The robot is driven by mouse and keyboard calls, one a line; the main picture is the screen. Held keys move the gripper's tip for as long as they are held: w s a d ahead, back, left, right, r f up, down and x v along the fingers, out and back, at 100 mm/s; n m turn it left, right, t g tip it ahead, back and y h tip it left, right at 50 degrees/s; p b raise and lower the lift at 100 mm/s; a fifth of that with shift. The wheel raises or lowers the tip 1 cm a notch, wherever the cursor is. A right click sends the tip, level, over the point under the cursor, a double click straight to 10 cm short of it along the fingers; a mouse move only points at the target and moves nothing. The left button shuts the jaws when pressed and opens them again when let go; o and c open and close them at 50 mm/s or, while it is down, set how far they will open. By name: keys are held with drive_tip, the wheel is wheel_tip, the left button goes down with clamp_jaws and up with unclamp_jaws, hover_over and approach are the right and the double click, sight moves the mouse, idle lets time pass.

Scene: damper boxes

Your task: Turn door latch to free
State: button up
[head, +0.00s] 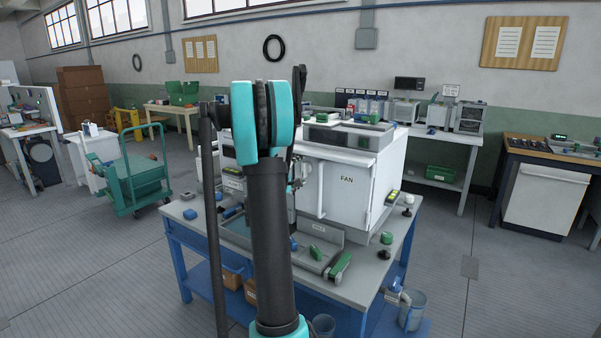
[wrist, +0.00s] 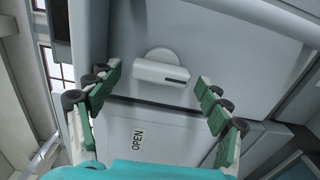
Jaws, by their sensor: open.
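The door latch (wrist: 160,71) is a pale bar with a dark slot near its right end, on a round base, fixed to a grey panel (wrist: 225,50). It lies nearly level in the wrist view, tilting slightly down to the right. My gripper (wrist: 158,78) is open, its green-padded fingers to the left and right of the latch, with visible space at both sides. I cannot tell the exact depth gap. In the head view my arm hides the latch and most of my gripper. The white box with a FAN door (head: 346,182) stands on the blue-framed bench (head: 365,290).
A panel labelled OPEN (wrist: 138,140) lies below the latch in the wrist view. On the bench, a grey tray (head: 318,228) and several small green and blue parts lie before the box. A teal cart (head: 140,180) stands left on open floor.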

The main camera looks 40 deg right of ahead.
drive_tip(key=v, duration=1.2)
drive_tip(key=shift+f, duration=0.1)
